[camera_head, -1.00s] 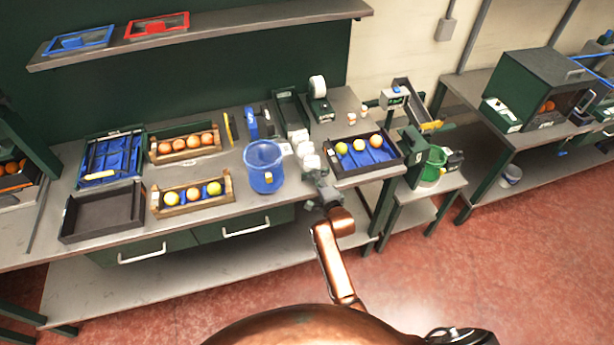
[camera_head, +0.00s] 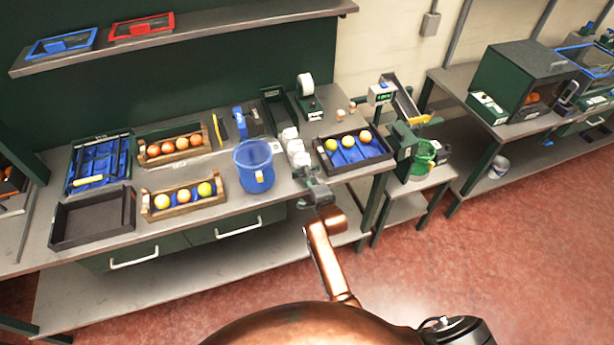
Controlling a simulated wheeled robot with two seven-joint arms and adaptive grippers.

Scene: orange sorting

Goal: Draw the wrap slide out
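Two green drawers sit under the bench top, both closed: a left drawer (camera_head: 165,242) with a pale bar handle (camera_head: 135,258), and a right drawer (camera_head: 205,236) with a similar handle (camera_head: 239,229). No readable label shows which one is the wrap slide. My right gripper (camera_head: 314,190) is at the bench's front edge, to the right of the right drawer's handle and apart from it. Its fingers are small and dark here, so I cannot tell whether they are open or shut. My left gripper is out of view.
On the bench (camera_head: 225,203) are a blue bucket (camera_head: 253,168), white cups (camera_head: 297,150), fruit crates (camera_head: 150,213), an empty black tray (camera_head: 92,217) and a blue-lined tray (camera_head: 382,163) near my gripper. A lower shelf (camera_head: 190,280) runs below the drawers. Red floor is clear at right.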

